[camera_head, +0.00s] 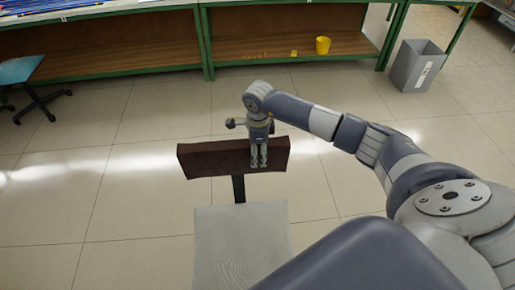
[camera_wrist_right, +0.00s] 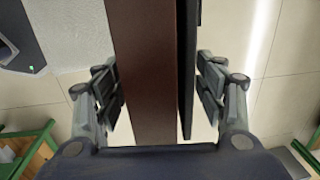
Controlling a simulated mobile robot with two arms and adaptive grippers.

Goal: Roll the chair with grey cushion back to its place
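The chair with the grey cushion stands below me in the head view, its pale grey seat (camera_head: 240,245) nearer and its dark brown backrest (camera_head: 205,161) farther away. My right gripper (camera_head: 258,160) points down at the backrest's top edge, right of its middle. In the right wrist view, the brown backrest (camera_wrist_right: 148,70) and a black part (camera_wrist_right: 188,70) behind it lie between the fingers. The fingers are spread, one on each side, with a narrow gap on the right; firm contact is not clear. The seat (camera_wrist_right: 78,30) shows at upper left. My left gripper is out of view.
A grey bin (camera_head: 417,66) stands at right. A teal stool (camera_head: 20,69) is at far left. Tiled floor (camera_head: 100,130) around the chair is clear.

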